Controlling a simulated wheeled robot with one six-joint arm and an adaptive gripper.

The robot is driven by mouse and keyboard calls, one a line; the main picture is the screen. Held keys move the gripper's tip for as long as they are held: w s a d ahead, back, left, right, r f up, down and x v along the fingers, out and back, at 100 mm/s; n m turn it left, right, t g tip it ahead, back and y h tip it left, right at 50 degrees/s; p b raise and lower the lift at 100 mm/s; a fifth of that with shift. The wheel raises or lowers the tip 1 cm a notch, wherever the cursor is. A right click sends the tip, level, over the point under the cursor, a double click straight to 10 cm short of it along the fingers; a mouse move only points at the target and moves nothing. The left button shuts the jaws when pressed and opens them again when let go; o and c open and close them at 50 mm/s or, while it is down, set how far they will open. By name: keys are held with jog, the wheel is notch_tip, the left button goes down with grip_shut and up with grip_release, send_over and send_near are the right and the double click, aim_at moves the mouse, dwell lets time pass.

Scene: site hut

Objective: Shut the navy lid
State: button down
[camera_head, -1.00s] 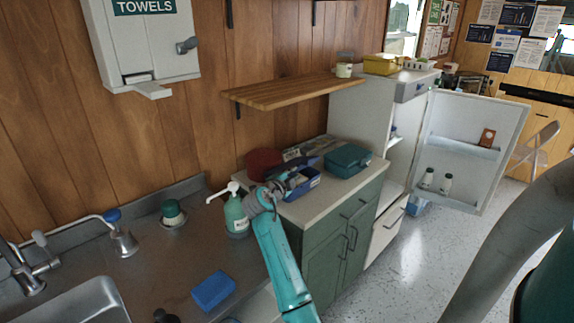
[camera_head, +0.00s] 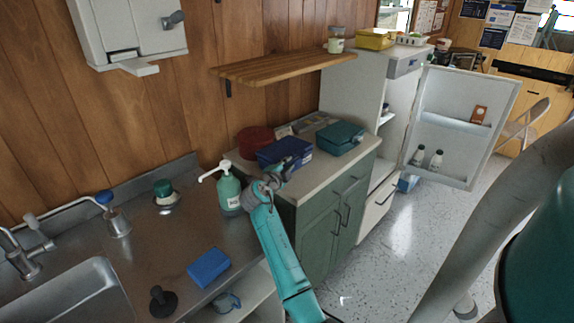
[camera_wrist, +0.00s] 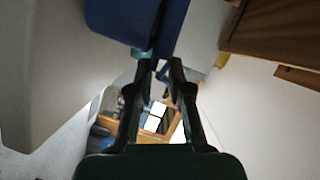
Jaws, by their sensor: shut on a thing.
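The navy box stands on the counter of the green cabinet, with its navy lid (camera_head: 284,147) down over it. The lid looks shut or nearly shut; a small gap cannot be ruled out. My gripper (camera_head: 287,168) is at the front edge of the box, partly hiding it. In the wrist view the fingertips of my gripper (camera_wrist: 162,64) are close together just at the navy lid (camera_wrist: 125,18), shut on its edge. The exact contact is dark and hard to see.
A teal box (camera_head: 340,137) stands to the right on the counter, and a dark red round tin (camera_head: 254,141) to the left. A soap bottle (camera_head: 229,190) stands near my arm. A wooden shelf (camera_head: 285,68) hangs above. The fridge door (camera_head: 462,125) stands open.

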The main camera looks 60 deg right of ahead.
jog(key=shift+f, duration=0.1)
jog(key=c, duration=1.3)
grip_release()
notch_tip(320, 180, up, 10)
jog(key=shift+r, duration=0.1)
